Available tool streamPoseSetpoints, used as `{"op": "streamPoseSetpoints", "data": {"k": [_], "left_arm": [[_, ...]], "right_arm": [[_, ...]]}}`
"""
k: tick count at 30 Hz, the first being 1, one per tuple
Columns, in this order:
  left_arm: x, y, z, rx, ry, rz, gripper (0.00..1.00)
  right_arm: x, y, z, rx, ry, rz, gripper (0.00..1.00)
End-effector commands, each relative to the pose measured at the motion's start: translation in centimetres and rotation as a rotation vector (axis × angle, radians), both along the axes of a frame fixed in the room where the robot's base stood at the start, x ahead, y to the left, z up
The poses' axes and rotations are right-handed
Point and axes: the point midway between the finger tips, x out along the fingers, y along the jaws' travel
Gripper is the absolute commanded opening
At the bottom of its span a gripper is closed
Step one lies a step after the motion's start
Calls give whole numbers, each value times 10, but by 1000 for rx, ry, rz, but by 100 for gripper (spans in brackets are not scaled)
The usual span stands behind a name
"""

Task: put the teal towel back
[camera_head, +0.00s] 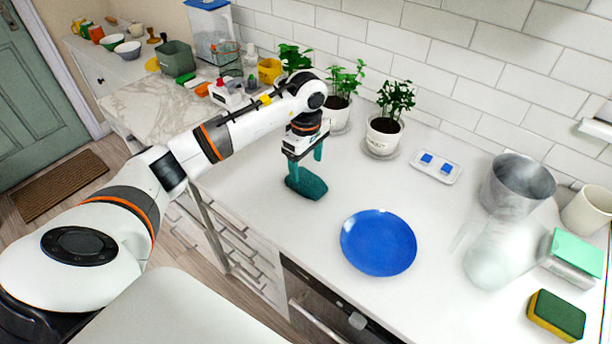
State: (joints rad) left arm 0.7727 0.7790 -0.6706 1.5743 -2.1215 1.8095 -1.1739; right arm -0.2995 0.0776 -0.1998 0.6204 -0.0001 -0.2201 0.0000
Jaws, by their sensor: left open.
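The teal towel (307,185) is a small dark teal bundle on the white counter (250,190), left of the blue plate. My left gripper (306,162) points down right above the towel, with its fingers apart. Its fingertips are close to the towel's upper edge; I cannot tell whether they touch it. My right gripper is not in view.
A blue plate (378,242) lies near the counter's front edge. Potted plants (384,134) stand behind my gripper by the tiled wall. At the right are a metal pot (516,186), a glass vessel (492,262) and a sponge (556,315). The counter between towel and plate is clear.

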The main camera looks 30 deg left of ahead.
Motion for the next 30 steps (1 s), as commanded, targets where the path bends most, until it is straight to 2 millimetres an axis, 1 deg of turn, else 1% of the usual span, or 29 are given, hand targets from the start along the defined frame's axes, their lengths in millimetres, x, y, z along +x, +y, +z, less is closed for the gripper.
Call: {"op": "streamPoseSetpoints", "data": {"k": [1, 3, 6, 9, 12, 16, 30], "left_arm": [[1, 1, 11, 3, -6, -1, 74], [1, 0, 26, 1, -6, 0, 74], [0, 0, 43, 1, -3, -1, 74], [0, 0, 56, 0, -1, 0, 74], [0, 0, 64, 1, -1, 1, 74], [0, 0, 68, 0, 1, 0, 74], [0, 0, 68, 0, 1, 0, 74]], "right_arm": [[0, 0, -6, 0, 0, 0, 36], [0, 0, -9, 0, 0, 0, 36], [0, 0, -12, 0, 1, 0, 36], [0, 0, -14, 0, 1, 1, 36], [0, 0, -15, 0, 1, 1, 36], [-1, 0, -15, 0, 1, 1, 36], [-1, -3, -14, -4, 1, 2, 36]]}}
